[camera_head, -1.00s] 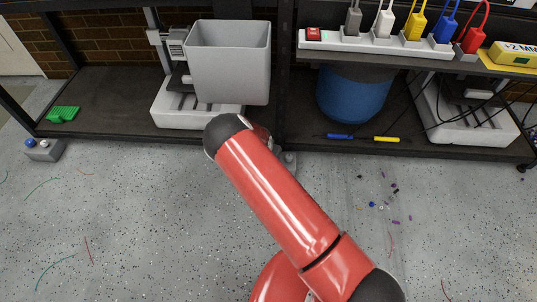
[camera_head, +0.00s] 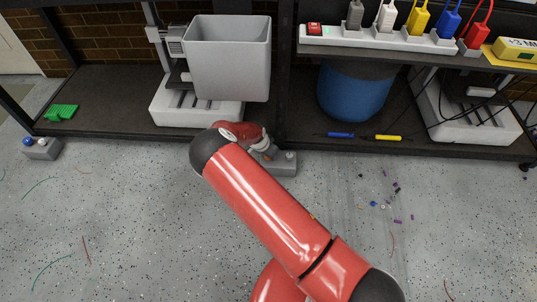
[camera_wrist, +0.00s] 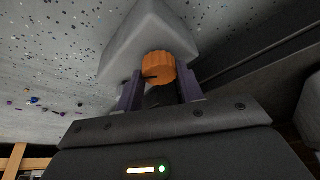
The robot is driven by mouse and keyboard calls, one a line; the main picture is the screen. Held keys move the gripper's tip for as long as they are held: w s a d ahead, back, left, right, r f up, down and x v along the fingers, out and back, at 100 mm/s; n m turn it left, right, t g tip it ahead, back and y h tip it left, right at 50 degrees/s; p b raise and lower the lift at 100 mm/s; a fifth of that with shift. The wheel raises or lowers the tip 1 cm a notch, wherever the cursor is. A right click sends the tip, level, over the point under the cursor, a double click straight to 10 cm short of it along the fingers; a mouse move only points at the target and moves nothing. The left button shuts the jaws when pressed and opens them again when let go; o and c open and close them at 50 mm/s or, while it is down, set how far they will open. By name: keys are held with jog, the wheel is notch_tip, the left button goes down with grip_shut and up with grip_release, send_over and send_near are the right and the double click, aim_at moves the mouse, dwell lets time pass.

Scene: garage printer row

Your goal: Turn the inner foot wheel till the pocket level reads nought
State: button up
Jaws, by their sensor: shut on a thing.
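The orange ribbed foot wheel (camera_wrist: 158,66) sits between my gripper's fingers (camera_wrist: 160,80) in the wrist view, against a grey foot block (camera_wrist: 150,28). My gripper is shut on this wheel, one dark finger on each side. In the head view, the grey foot block (camera_head: 286,165) stands on the floor at the shelf's front edge, near the middle post. A bit of orange (camera_head: 267,157) shows beside it, and my red arm covers part of that area. I cannot make out a pocket level or any reading.
Another grey foot block (camera_head: 42,150) with a blue knob stands at the far left. A blue drum (camera_head: 353,95) and a power strip (camera_head: 380,42) are right. Small bits (camera_head: 395,200) litter the floor.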

jog(key=shift+a+f+m+g+h+b, duration=0.1)
jog(key=shift+m+g+h+b, duration=0.2)
jog(key=shift+m+b, duration=0.85)
jog(key=shift+m, duration=0.35)
jog(key=o, duration=1)
jog(key=p+v, duration=0.1)
jog(key=v, duration=0.7)
